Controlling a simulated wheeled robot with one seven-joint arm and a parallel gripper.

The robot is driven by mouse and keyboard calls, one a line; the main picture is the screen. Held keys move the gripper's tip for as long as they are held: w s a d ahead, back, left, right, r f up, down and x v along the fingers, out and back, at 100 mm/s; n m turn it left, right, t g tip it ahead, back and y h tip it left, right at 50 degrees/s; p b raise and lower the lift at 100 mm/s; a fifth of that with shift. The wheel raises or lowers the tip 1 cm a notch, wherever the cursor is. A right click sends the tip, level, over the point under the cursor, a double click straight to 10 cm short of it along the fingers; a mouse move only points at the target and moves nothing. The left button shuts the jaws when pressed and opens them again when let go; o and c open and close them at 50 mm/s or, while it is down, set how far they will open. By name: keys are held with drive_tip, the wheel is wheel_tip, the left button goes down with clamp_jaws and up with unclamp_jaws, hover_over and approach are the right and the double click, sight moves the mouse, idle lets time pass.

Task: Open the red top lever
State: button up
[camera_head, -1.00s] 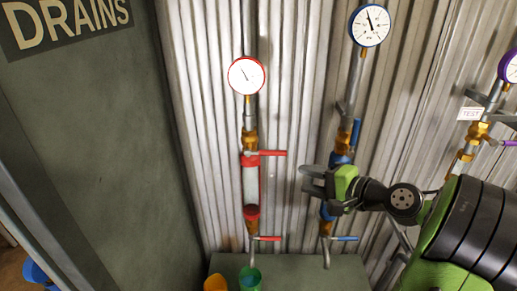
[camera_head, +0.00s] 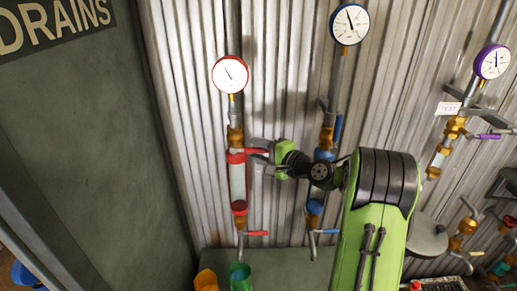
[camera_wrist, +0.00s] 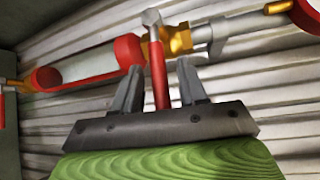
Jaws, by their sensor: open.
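The red top lever (camera_head: 256,151) sticks out to the right from the upper valve of the red riser, just above the sight tube (camera_head: 237,181). In the wrist view the red lever (camera_wrist: 158,75) stands between the two fingers of my gripper (camera_wrist: 157,88). The fingers are open, with a gap visible on each side of the lever. In the head view my gripper (camera_head: 259,156) is at the lever's outer end and partly covers it. The red lower lever (camera_head: 257,233) points right near the foot of the same riser.
The red-rimmed gauge (camera_head: 231,74) tops this riser. The blue riser (camera_head: 325,155) with its blue-rimmed gauge (camera_head: 349,24) stands behind my wrist to the right. An orange cup (camera_head: 206,281) and a green cup (camera_head: 240,276) stand below. A corrugated wall (camera_head: 285,60) lies behind.

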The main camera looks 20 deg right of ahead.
drive_tip(key=shift+w+a, duration=0.1)
drive_tip(key=shift+w, duration=0.05)
clamp_jaws()
drive_tip(key=shift+r, duration=0.15)
